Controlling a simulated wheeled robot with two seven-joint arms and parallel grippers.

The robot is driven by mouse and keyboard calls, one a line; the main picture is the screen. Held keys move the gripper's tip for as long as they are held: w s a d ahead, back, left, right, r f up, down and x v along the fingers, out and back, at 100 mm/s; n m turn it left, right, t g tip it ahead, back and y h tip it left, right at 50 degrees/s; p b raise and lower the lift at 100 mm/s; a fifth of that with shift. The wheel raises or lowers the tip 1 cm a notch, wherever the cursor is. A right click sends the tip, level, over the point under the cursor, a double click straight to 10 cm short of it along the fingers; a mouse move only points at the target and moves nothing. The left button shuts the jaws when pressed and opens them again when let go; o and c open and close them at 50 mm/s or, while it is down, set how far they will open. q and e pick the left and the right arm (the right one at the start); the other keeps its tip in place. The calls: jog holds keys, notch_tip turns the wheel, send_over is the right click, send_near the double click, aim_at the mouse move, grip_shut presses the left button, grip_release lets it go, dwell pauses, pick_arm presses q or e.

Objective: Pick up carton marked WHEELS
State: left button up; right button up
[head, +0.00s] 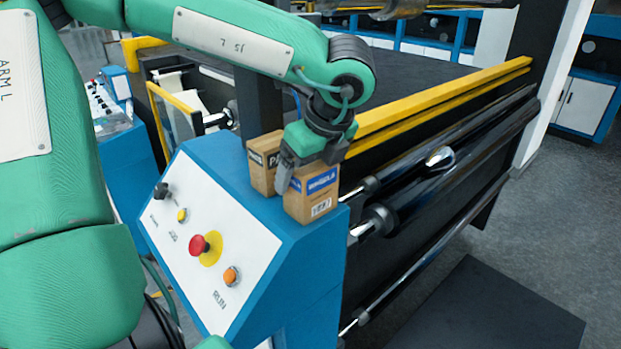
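Two small brown cartons stand side by side on top of the blue control cabinet. The right carton (311,197) has a blue label with white lettering too small to read surely. The left carton (261,172) has a black label starting "PA", partly hidden. I cannot read WHEELS on either. My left gripper (309,172) points down at the right carton. One grey finger shows at its left side, in front of the left carton; the other finger is mostly hidden behind the right carton's top. Whether the fingers press on it cannot be seen. My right gripper is out of view.
The blue cabinet's (318,265) sloping white panel (215,235) carries a red stop button (199,245), an orange button (231,276) and knobs. Black rollers (440,190) and a yellow rail (440,105) extend to the right of the cartons. Open floor lies at far right.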

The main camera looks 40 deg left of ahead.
pick_arm(q)
jog(key=shift+s+d, duration=0.1)
jog(key=c, duration=0.9)
